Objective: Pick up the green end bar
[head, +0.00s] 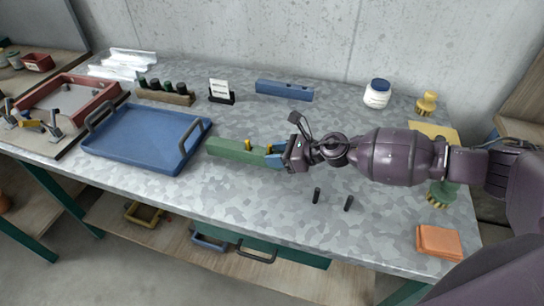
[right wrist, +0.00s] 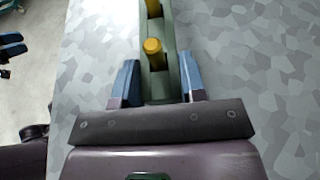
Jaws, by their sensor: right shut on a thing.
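The green end bar (head: 238,150) is a long block with yellow pegs standing up from it. It lies along the middle of the grey table, right of the blue tray; whether it touches the table I cannot tell. My right gripper (head: 275,154) is shut on its right end, with its blue fingers on either side. In the right wrist view the bar (right wrist: 153,70) runs away between the two fingers of the gripper (right wrist: 160,82), and one yellow peg stands just ahead of the palm. The gripper hides the bar's near end.
The blue tray (head: 140,143) is left of the bar. A blue bar (head: 284,90) lies behind, near a white-labelled holder (head: 221,93) and a blue-lidded jar (head: 377,93). Two dark pegs (head: 317,195) (head: 349,203) stand in front of my gripper. An orange block (head: 438,241) lies front right.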

